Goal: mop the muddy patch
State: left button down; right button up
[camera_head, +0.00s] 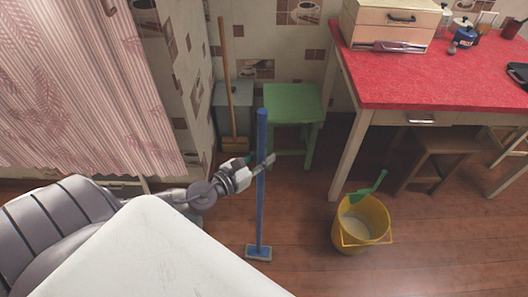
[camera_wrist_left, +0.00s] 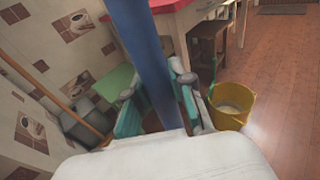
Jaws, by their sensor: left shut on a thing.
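A mop with a blue handle (camera_head: 261,180) stands nearly upright, its flat grey head (camera_head: 258,253) on or close to the wooden floor. My left gripper (camera_head: 265,164) is shut on the blue handle at about mid-height. In the left wrist view the handle (camera_wrist_left: 147,50) runs down between the fingers of the gripper (camera_wrist_left: 162,105). I cannot make out a muddy patch on the visible floor. My right gripper is not in view.
A yellow bucket (camera_head: 362,226) with a green-handled brush (camera_head: 370,188) stands right of the mop. A green stool (camera_head: 292,102), a broom (camera_head: 228,85) and a grey bin (camera_head: 234,112) are behind. A red-topped table (camera_head: 400,82) is at right. Floor between mop and bucket is clear.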

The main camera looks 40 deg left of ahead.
pick_arm(q)
jog(key=shift+s+f, duration=0.1)
jog(key=s, duration=0.1)
jog(key=s+d, duration=0.1)
jog(key=s, duration=0.2)
jog(key=shift+d, duration=0.4)
jog(key=shift+s+d+b, duration=0.15)
jog(key=shift+s+d, duration=0.05)
jog(key=shift+s, duration=0.55)
jog(key=shift+s+d+b, duration=0.1)
jog(key=shift+s+d, duration=0.05)
jog(key=shift+s, duration=0.55)
jog(key=shift+s+d+b, duration=0.15)
jog(key=shift+s+d, duration=0.05)
jog(key=shift+s, duration=0.55)
